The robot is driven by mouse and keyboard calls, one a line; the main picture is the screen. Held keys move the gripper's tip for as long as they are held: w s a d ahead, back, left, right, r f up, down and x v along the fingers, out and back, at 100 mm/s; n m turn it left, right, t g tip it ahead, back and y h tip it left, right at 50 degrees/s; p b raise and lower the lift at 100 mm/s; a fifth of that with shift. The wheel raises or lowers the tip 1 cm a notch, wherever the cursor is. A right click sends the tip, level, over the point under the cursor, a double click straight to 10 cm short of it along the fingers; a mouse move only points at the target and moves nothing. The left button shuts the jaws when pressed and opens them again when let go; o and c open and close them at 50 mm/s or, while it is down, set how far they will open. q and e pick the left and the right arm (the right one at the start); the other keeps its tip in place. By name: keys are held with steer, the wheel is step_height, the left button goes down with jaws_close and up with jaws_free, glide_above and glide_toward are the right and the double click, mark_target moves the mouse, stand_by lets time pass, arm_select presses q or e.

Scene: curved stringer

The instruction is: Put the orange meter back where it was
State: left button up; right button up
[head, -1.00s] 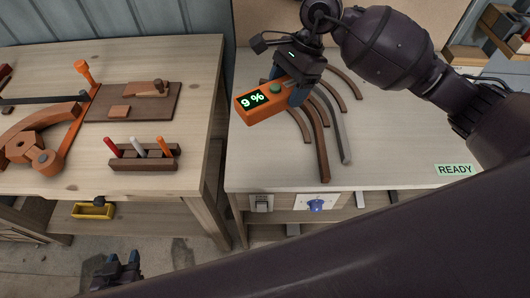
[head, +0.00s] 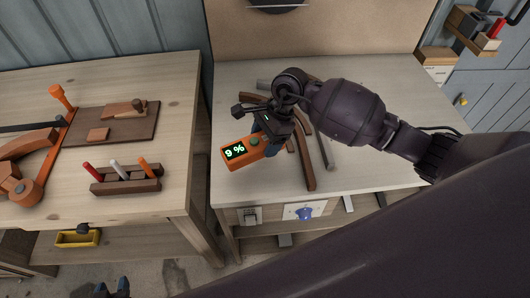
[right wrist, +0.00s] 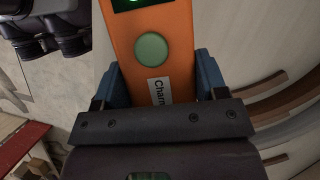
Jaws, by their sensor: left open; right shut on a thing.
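The orange meter (head: 241,152) has a dark screen reading 9 % in green and a green round button. My right gripper (head: 269,138) is shut on its body, over the left part of the right-hand bench. In the right wrist view the meter (right wrist: 150,75) sits between the blue fingers, with a partly hidden label reading "Cham". Whether the meter touches the bench or hangs above it is hard to tell. My left gripper (head: 113,288) is open and empty, low at the bottom edge of the head view, mostly cut off.
Curved wooden strips (head: 305,165) and a grey strip (head: 325,150) lie on the right-hand bench (head: 365,180) under my right arm. The left bench (head: 60,190) carries a marker rack (head: 126,180), a clamp and wooden pieces. A gap separates the benches. A yellow tray (head: 78,239) is on the lower shelf.

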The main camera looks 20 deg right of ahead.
steer(key=shift+f, duration=3)
steer(key=shift+f+b, duration=0.15)
steer(key=shift+b, duration=0.15)
steer(key=o, duration=0.9)
steer(key=shift+o, duration=0.2)
steer(key=shift+r, duration=0.3)
steer(key=v, duration=1.1)
steer(key=shift+d+r, duration=0.2)
steer(key=shift+r, duration=0.15)
